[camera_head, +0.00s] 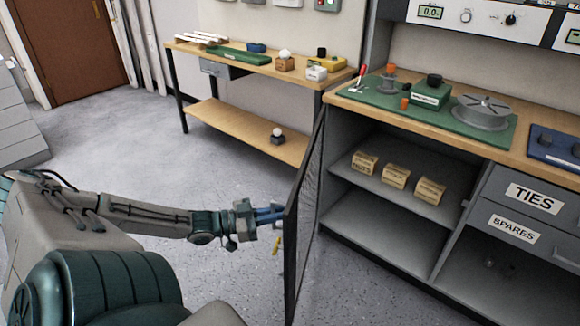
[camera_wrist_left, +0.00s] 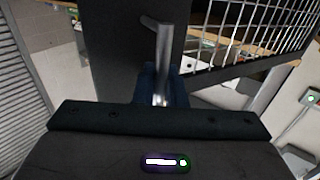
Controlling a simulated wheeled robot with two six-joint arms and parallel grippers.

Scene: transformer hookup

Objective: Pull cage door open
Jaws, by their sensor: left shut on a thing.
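The cage door (camera_head: 305,210) is a dark-framed mesh panel, seen nearly edge-on in the head view. It stands swung out from the front of the cabinet, with the shelf compartment (camera_head: 375,215) exposed. My left gripper (camera_head: 275,214) is at the door's left face. In the left wrist view the gripper's blue fingers (camera_wrist_left: 150,88) are shut on a metal door handle (camera_wrist_left: 162,55), a bent bar in front of the dark door frame. The mesh (camera_wrist_left: 245,35) shows at upper right there. The handle is hidden in the head view. My right gripper is not in view.
Several tan packages (camera_head: 396,177) lie on the cabinet's upper shelf. The workbench (camera_head: 345,96) above carries a green mat with devices. Drawers labelled TIES (camera_head: 533,198) and SPARES are at right. A wooden side table (camera_head: 215,54) stands behind the door.

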